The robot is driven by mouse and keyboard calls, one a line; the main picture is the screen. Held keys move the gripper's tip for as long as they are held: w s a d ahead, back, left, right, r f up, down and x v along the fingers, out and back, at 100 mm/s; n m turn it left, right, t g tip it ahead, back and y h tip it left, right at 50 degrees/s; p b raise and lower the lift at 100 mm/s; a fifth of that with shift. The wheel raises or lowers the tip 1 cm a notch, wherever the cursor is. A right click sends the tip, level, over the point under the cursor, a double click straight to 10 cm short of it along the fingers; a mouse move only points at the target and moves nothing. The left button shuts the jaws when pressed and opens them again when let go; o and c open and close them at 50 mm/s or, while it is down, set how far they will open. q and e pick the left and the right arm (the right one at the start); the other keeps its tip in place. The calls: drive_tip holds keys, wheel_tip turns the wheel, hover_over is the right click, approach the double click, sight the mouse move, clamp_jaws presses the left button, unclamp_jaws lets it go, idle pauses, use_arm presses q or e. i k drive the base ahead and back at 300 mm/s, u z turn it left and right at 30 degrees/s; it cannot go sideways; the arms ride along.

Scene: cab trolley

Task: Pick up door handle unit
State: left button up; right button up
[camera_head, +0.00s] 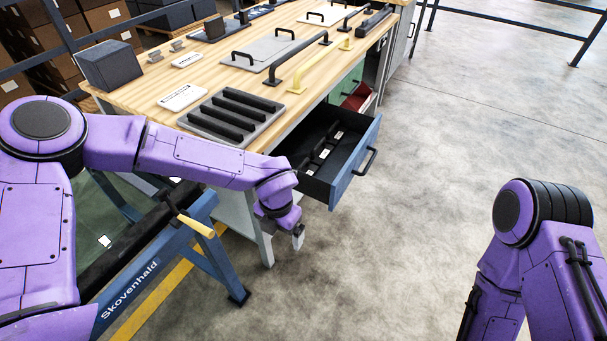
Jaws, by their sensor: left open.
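My left gripper (298,240) hangs to the left of and below the open drawer's front, beside the workbench. It is small in view and open, with nothing seen between its fingers. Several dark units with white labels (324,154) lie in the open drawer (345,175); I cannot tell whether one is the door handle unit. A black part with a yellow lever (196,226) is on the blue trolley (205,255) at lower left, left of the gripper. My right arm comes in at the right edge, but its gripper is out of view.
The wooden workbench (215,85) carries a grey tray with black bars (232,117), a black grab bar (298,60), a yellow bar (318,68), flat panels with handles (264,50) and a dark box (110,66). The concrete floor (430,150) to the right is clear.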

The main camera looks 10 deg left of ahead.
sight(304, 171)
drive_tip(key=i, duration=1)
